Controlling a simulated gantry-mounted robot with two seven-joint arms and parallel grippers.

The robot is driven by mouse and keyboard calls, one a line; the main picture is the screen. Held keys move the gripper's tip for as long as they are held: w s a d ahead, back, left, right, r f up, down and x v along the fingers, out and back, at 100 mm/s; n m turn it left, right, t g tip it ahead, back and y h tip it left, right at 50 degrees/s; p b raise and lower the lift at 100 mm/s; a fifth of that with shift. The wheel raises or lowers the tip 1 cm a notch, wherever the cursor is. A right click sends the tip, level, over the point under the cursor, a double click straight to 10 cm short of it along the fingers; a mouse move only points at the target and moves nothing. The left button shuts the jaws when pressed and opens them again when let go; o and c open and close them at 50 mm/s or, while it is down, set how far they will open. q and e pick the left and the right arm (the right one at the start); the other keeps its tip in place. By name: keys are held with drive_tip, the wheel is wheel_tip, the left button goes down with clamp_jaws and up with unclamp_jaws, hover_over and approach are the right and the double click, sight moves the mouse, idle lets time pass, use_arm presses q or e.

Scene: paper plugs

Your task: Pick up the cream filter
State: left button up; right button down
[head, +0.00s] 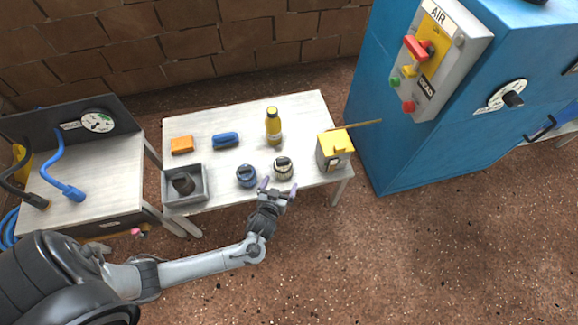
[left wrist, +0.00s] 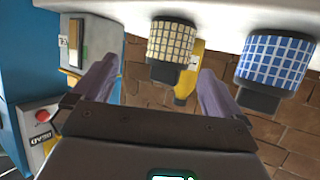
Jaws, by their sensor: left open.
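The cream filter (head: 283,168) stands near the front edge of the white table, with a dark end. In the left wrist view the cream filter (left wrist: 172,42) shows a grid pattern and lies between the fingers' lines, a little beyond them. My left gripper (head: 278,188) is open and empty at the table's front edge, just short of the cream filter. Its two purple fingers also show in the left wrist view (left wrist: 160,85), spread apart. My right gripper is not in view.
A blue filter (head: 246,176) stands just left of the cream one. A yellow bottle (head: 273,127) is behind, a yellow box (head: 334,151) to the right. A grey tray (head: 203,186) holding a dark item, a blue brush (head: 225,140) and an orange block (head: 181,145) lie left.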

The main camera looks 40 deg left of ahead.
sight(282, 175)
use_arm(q)
drive_tip(key=a, duration=0.1)
drive_tip(key=w+a+f+b, duration=0.1)
drive_tip(key=w+a, duration=0.1)
drive_tip(key=shift+w+a+f+b, duration=0.1)
drive_tip(key=shift+w+f+b, duration=0.1)
drive_tip(key=shift+f+b, duration=0.15)
drive_tip(key=shift+w+a, duration=0.2)
drive_tip(key=shift+w, duration=0.05)
drive_tip(key=shift+w+d+f+b, duration=0.15)
drive_tip(key=shift+w+d+b, duration=0.15)
drive_tip(key=shift+w, duration=0.2)
drive_tip(key=shift+w+f+b, duration=0.2)
drive_tip(key=shift+w+b, duration=0.05)
drive_tip(key=shift+b, duration=0.15)
drive_tip(key=w+a+b, duration=0.1)
drive_tip(key=w+a+f+b, duration=0.1)
drive_tip(key=w, duration=0.1)
drive_tip(key=shift+a+b, duration=0.15)
drive_tip(key=shift+b, duration=0.25)
drive_tip(key=shift+w, duration=0.25)
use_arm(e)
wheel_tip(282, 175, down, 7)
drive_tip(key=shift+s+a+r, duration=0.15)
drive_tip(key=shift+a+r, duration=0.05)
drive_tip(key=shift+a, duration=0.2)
